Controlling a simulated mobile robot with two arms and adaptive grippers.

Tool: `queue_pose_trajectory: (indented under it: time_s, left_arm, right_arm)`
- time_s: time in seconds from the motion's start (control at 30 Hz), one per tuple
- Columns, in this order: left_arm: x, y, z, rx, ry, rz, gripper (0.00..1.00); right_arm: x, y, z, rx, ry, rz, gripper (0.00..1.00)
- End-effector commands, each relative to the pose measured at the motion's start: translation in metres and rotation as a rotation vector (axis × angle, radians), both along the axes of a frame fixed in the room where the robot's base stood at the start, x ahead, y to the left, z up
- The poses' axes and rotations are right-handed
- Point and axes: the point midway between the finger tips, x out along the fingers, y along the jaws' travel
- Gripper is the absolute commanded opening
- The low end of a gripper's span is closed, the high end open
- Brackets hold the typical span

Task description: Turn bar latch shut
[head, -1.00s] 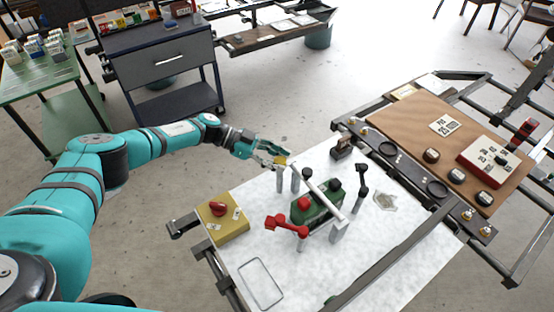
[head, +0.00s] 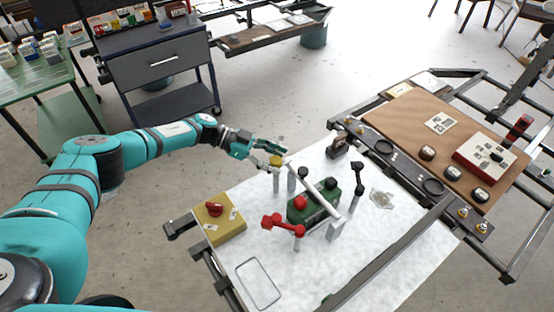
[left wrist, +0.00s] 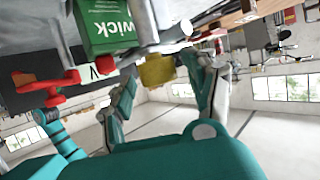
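The bar latch (head: 322,196) is a pale bar lying slantwise over a green box (head: 298,214). A yellow piece (head: 276,161) is at its far left end, above a grey post; whether it is fixed to the bar I cannot tell. In the left wrist view, the yellow piece (left wrist: 157,71) lies between my spread fingers, near the bar's rounded end (left wrist: 184,27). My left gripper (head: 283,156) is open around the yellow piece; whether a finger touches it is unclear. My right gripper is in neither view.
A red lever (head: 283,224) stands in front of the green box. A yellow box with a red knob (head: 219,232) is to the left, a black-topped post (head: 357,183) to the right.

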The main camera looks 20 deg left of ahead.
Motion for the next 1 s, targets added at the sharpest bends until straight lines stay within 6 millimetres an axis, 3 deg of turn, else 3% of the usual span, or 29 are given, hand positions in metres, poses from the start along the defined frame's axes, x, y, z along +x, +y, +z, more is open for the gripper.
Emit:
queue_pose_trajectory:
  time_s: [0.5,0.7,1.0]
  left_arm:
    - [-0.009,0.090,0.037,0.001,-0.001,0.002,0.57]
    - [-0.011,0.103,0.043,-0.001,-0.001,-0.001,0.57]
    - [-0.011,0.105,0.044,-0.001,-0.001,-0.001,0.57]
  right_arm:
    - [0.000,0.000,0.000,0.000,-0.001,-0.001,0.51]
    - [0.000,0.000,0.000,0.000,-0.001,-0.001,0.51]
    - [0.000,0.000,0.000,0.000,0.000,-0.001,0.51]
